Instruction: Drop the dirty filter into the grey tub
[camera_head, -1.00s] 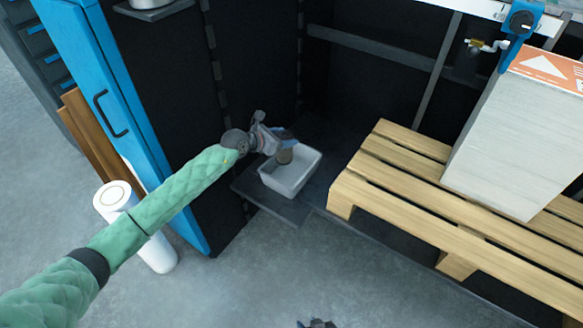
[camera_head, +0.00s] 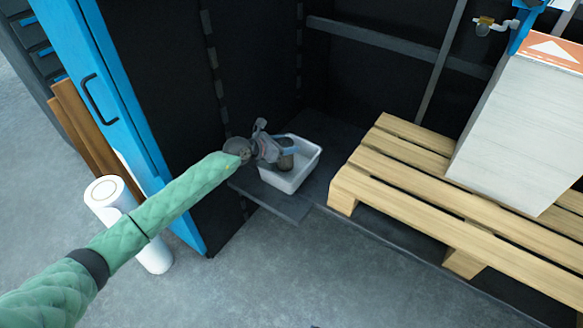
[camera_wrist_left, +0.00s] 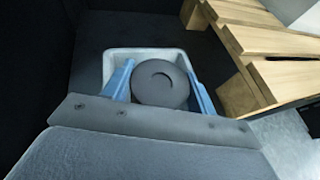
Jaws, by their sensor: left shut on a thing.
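The dirty filter (camera_head: 286,158) is a brownish-grey cylinder with a dark round end cap, which shows in the left wrist view (camera_wrist_left: 160,84). The grey tub (camera_head: 293,182) is a pale, open rectangular box on a dark low shelf. My left gripper (camera_head: 279,156) is shut on the filter, with a blue finger on each side of it. It holds the filter over the tub's opening, at about rim height or lower; I cannot tell whether it touches the bottom. The tub's rim (camera_wrist_left: 145,52) shows behind the filter in the wrist view. My right gripper is not in view.
A wooden pallet (camera_head: 420,185) with a large pale block (camera_head: 515,135) stands right of the tub. An open blue door (camera_head: 110,115) and a white roll (camera_head: 105,192) are at the left. The floor in front is clear.

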